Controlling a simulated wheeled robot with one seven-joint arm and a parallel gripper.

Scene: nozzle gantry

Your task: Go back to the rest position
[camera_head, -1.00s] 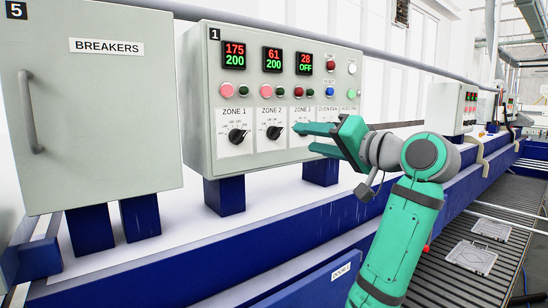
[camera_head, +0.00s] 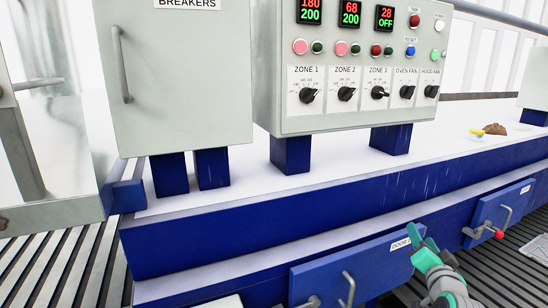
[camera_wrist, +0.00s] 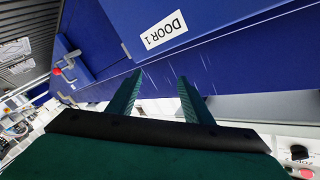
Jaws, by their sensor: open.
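My teal gripper (camera_head: 424,240) is low at the right of the head view, in front of the blue door labelled DOOR 1 (camera_head: 372,262). In the wrist view its two fingers (camera_wrist: 157,97) stand apart with nothing between them. The door's label (camera_wrist: 164,30) shows just beyond the fingertips. The grey control panel (camera_head: 270,75) with zone displays and several black knobs is above and to the left of my gripper, well apart from it. I cannot tell whether the fingertips touch the blue surface.
A closed BREAKERS cabinet (camera_head: 185,80) with a vertical handle stands left of the panel. A second blue door (camera_head: 490,215) has a latch with a red knob (camera_head: 499,234). A brown lump and a yellow item (camera_head: 477,132) lie on the white top. Slatted rollers (camera_head: 60,260) run at the lower left.

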